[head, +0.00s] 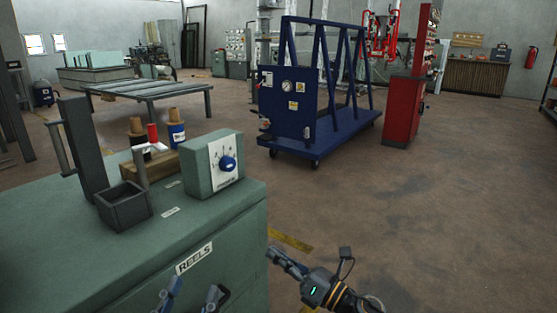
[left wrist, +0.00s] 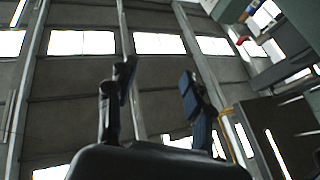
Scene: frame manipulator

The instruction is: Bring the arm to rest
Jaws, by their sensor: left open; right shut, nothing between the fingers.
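My left gripper (head: 191,292) is at the bottom of the head view, in front of the green cabinet (head: 120,273). Its two fingers point up and stand apart, with nothing between them. Most of both arms is out of view.
A blue wheeled frame (head: 310,115) and red cabinet (head: 403,110) stand beyond. The floor (head: 440,210) at right is clear.

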